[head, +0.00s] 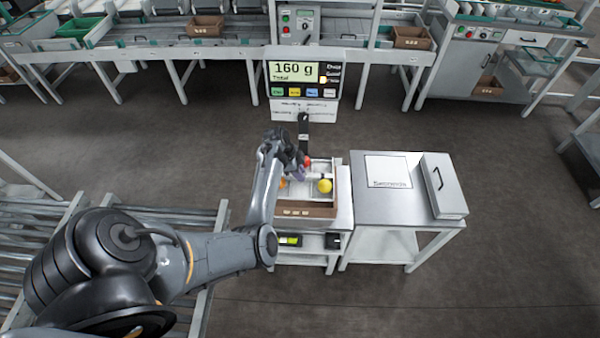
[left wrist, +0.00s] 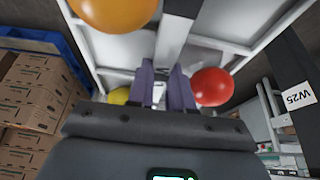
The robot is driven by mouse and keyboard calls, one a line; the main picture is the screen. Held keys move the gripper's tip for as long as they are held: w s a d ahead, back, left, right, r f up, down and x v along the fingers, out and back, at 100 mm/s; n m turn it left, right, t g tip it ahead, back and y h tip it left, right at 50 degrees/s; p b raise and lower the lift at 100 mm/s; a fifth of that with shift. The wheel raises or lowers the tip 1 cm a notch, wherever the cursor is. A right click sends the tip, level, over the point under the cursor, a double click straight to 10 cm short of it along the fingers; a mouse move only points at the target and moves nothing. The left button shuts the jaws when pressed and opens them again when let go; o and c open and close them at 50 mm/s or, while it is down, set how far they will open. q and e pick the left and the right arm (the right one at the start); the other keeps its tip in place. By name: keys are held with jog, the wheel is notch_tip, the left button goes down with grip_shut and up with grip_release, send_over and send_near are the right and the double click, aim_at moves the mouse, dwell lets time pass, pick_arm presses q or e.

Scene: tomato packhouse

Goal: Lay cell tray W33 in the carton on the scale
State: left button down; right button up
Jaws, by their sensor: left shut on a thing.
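The carton (head: 305,210) is brown and open and stands on the scale (head: 343,195). A white cell tray (head: 314,172) shows within the carton's outline; I cannot tell whether it rests on the bottom. It carries a yellow tomato (head: 325,186), a red tomato (head: 307,161) and an orange one (head: 282,182). My left gripper (head: 301,172) is over the tray. In the left wrist view its purple fingers (left wrist: 164,92) are shut on the tray's middle part, between the orange tomato (left wrist: 114,10) and red tomato (left wrist: 212,87). No W33 label is readable. My right gripper is out of view.
The scale display (head: 303,78) reads 160 g, total. A label (left wrist: 297,96) on a dark strip reads W25. Roller conveyors (head: 40,235) stand at the left.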

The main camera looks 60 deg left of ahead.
pick_arm(q)
jog(key=shift+f+b, duration=1.75)
jog(key=shift+b, duration=0.05)
jog(key=shift+f+b, duration=1.95)
jog(key=shift+f, duration=1.8)
jog(key=shift+f+b, duration=0.3)
jog(key=shift+f, duration=0.35)
jog(key=c, duration=1)
grip_release()
jog(key=shift+c, duration=1.3)
